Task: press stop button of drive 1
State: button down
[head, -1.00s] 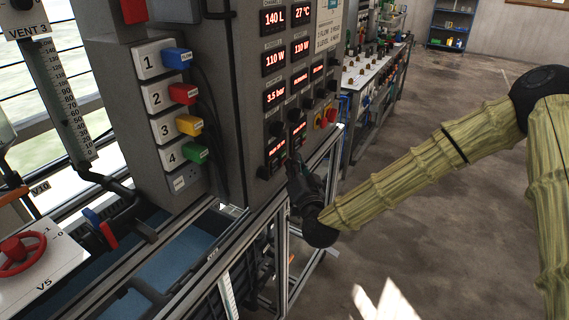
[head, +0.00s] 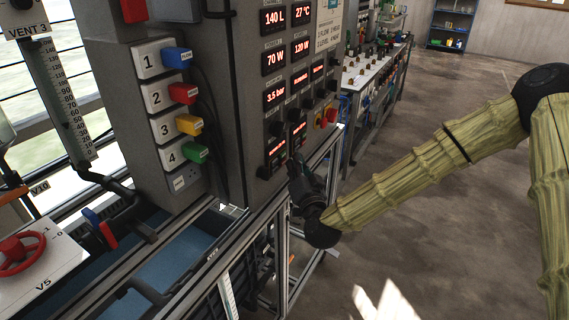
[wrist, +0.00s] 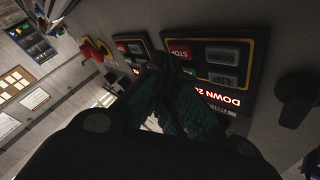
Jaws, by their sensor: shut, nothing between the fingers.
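Two drive panels sit low on the grey cabinet; the nearer-left one (head: 276,152) and the right one (head: 298,132) have lit red displays. In the wrist view, upside down, the larger drive panel (wrist: 243,52) has a red STOP button (wrist: 180,50), a small green button (wrist: 189,71), grey buttons (wrist: 222,55) and a red display starting "DOWN 2" (wrist: 226,97). My gripper (wrist: 172,64) is shut and empty, its tips close by the STOP button; I cannot tell whether they touch it. It also shows in the head view (head: 294,170). Which panel is drive 1 is unreadable.
A red and yellow rotary switch (head: 325,117) and black knobs, one large in the wrist view (wrist: 298,98), stand out from the cabinet. A metal frame (head: 285,245) stands below. Open floor (head: 440,240) lies to the right.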

jog(key=shift+s+d, duration=0.2)
jog(key=shift+d, duration=0.15)
jog(key=shift+d, duration=0.1)
jog(key=d, duration=0.1)
jog(key=s+d, duration=0.2)
jog(key=d, duration=0.1)
jog(key=shift+s, duration=0.25)
dwell(0.3)
dwell(0.4)
